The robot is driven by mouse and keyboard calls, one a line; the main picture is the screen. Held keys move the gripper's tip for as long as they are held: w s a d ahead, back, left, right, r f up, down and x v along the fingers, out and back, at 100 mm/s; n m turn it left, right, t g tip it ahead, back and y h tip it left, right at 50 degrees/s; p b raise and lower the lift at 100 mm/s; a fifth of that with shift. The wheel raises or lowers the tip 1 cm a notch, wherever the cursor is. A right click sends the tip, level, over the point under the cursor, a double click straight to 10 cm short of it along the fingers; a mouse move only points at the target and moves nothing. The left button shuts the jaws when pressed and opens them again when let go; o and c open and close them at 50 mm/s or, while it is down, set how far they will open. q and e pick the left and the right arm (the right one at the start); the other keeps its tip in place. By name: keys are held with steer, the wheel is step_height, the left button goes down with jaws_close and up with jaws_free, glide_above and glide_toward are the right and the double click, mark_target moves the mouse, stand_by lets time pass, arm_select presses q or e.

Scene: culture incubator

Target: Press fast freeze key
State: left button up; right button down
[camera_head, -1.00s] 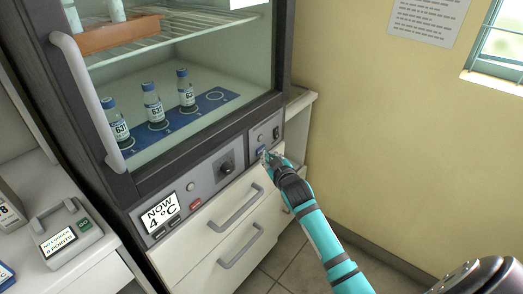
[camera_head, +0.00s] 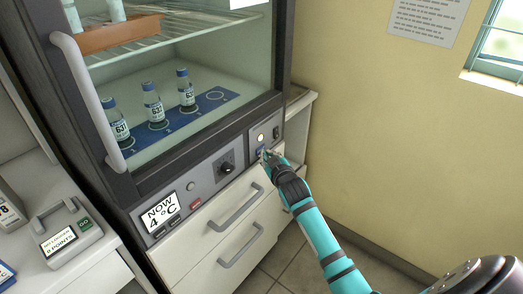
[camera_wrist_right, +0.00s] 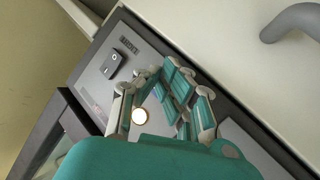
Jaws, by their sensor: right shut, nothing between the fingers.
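The small control panel (camera_head: 264,137) sits at the right end of the incubator's front strip. A blue key (camera_head: 260,150) is on its lower part, with a round lamp (camera_head: 261,138) above it that glows pale yellow. The lit lamp also shows in the right wrist view (camera_wrist_right: 139,117), beside my fingers. My right gripper (camera_head: 266,155) is shut and empty, its fingertips at the blue key; contact cannot be told for sure. In the right wrist view the fingers (camera_wrist_right: 155,75) cover the key. My left gripper is out of view.
A black rocker switch (camera_head: 276,133) is beside the lamp. A knob (camera_head: 226,168), a red button (camera_head: 196,204) and a display reading 4 °C (camera_head: 160,212) lie to the left. Drawers with handles (camera_head: 240,246) are below. Vials (camera_head: 154,104) stand behind the glass door.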

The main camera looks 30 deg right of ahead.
stand_by(0.4)
steer(key=shift+s+d+p, duration=0.25)
steer(key=shift+s+p, duration=0.35)
steer(key=shift+s, duration=0.05)
steer(key=s+p, duration=0.1)
steer(key=s+d+p, duration=0.1)
steer(key=s, duration=0.1)
steer(key=s+d+p, duration=0.1)
steer(key=shift+s, duration=0.35)
stand_by(0.6)
